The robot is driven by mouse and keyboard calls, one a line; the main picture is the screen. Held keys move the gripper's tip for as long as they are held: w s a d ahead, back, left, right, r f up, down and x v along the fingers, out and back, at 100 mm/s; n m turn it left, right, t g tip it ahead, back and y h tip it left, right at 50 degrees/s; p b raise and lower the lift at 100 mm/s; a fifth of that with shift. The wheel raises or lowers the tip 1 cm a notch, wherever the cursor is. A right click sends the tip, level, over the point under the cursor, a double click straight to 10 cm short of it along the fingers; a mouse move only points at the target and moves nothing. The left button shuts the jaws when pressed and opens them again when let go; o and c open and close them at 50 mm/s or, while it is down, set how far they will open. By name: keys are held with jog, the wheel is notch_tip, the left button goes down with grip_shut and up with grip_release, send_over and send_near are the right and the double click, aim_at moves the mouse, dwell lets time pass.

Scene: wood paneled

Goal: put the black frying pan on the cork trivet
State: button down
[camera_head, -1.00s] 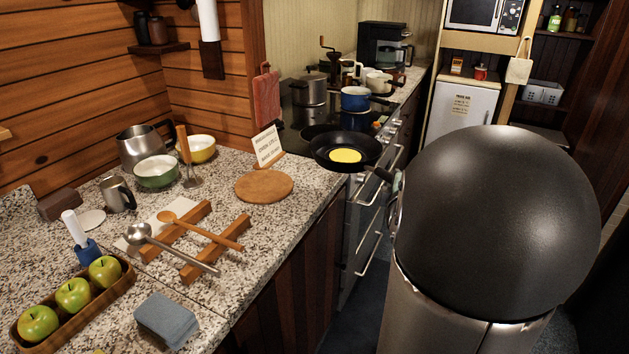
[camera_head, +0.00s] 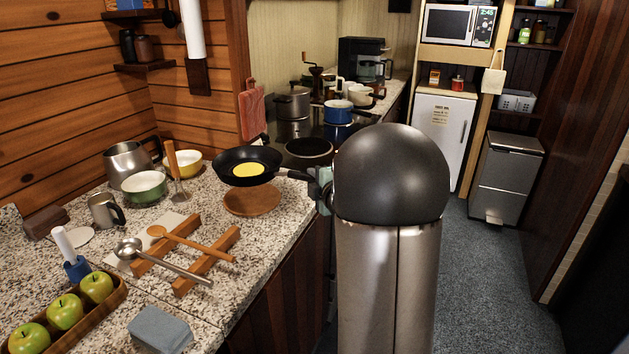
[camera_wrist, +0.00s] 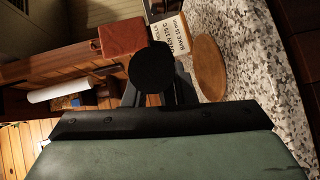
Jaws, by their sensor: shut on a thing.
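The black frying pan (camera_head: 228,169), with a flat round yellow thing (camera_head: 248,170) in it, is held roughly level above the counter. My gripper (camera_head: 318,186) is shut on its handle at the pan's right side, partly hidden by my arm. The round brown cork trivet (camera_head: 252,203) lies on the counter. The pan covers its far edge in the head view; a gap seems to remain between them. The trivet also shows in the wrist view (camera_wrist: 210,68). A black round shape (camera_wrist: 152,67) is in front of the fingers there; I cannot tell which part it is.
Left of the pan stand a wooden-handled utensil (camera_head: 173,170), a green bowl (camera_head: 145,187) and a white-and-yellow bowl (camera_head: 188,163). A wooden rest (camera_head: 205,262) with ladle and spoon lies nearer. The stove (camera_head: 308,150) is behind right. A sign (camera_wrist: 170,35) stands by the trivet.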

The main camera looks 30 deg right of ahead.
jog(key=shift+b, duration=0.35)
notch_tip(320, 180, down, 8)
jog(key=b, duration=0.9)
jog(key=shift+f+b, duration=0.15)
jog(key=shift+b, duration=0.2)
jog(key=c, duration=1.1)
grip_release()
jog(key=o, duration=0.3)
jog(key=shift+s+f, duration=0.1)
jog(key=shift+f, duration=0.1)
jog(key=v, duration=1.7)
jog(key=shift+s+r, duration=0.15)
jog(key=shift+r, duration=0.05)
